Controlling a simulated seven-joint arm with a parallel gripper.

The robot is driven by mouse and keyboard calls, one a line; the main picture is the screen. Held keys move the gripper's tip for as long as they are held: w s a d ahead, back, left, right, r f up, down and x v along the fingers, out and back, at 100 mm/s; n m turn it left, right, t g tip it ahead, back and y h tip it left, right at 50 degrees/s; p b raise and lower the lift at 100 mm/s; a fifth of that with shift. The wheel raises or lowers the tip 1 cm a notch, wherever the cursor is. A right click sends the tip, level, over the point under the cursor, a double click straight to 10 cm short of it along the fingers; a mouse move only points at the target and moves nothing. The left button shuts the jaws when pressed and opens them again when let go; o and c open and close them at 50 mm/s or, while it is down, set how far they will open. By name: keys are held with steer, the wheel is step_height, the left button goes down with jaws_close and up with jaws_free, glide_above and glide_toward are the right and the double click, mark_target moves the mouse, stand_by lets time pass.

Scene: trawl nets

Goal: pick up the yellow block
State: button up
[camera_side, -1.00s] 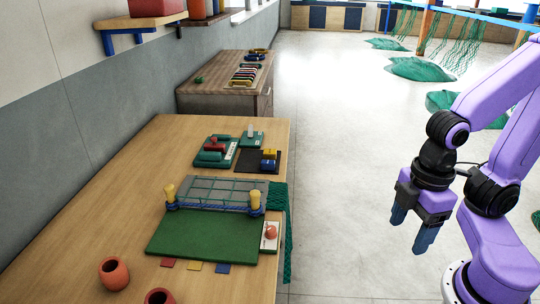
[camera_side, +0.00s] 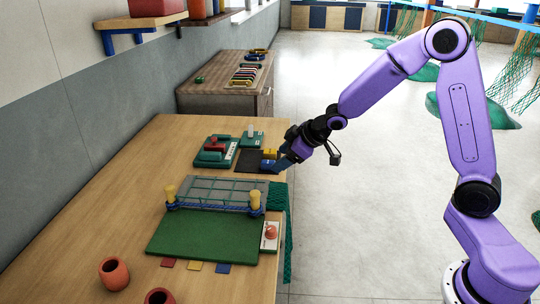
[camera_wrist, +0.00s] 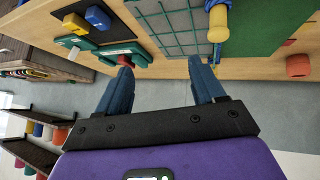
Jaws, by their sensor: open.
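The yellow block (camera_side: 270,153) lies on a dark mat (camera_side: 246,166) near the table's right edge, next to a blue block (camera_side: 267,164). In the wrist view the yellow block (camera_wrist: 74,22) is at the upper left, beside the blue block (camera_wrist: 97,17). My gripper (camera_side: 278,167) reaches in from the right, its blue fingers close to the blocks in the side view. Whether they touch is unclear there. In the wrist view my gripper (camera_wrist: 160,70) has its fingers spread with no block between them; the yellow block is left of both fingertips.
A green tray (camera_side: 215,152) with a red part stands left of the mat. Nearer is a netted frame with yellow posts (camera_side: 255,199) and a green board (camera_side: 200,235). Orange pots (camera_side: 114,272) stand at the front. The floor right of the table is open.

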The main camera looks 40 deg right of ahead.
steer(key=w+d+f+m+t+y, duration=0.15)
steer(key=w+d+f, duration=0.25)
steer(key=w+d, duration=0.5)
steer(key=t+y, duration=0.1)
steer(key=t, duration=0.2)
glide_toward(272, 151)
steer(key=shift+m+y, duration=0.25)
steer(key=shift+m, duration=0.3)
steer(key=x, duration=0.4)
steer(key=shift+d+f, duration=0.15)
steer(key=shift+f, duration=0.05)
steer(key=shift+x, duration=3.45)
steer(key=shift+r, duration=0.1)
steer(key=shift+c, duration=0.3)
steer(key=c, duration=0.9)
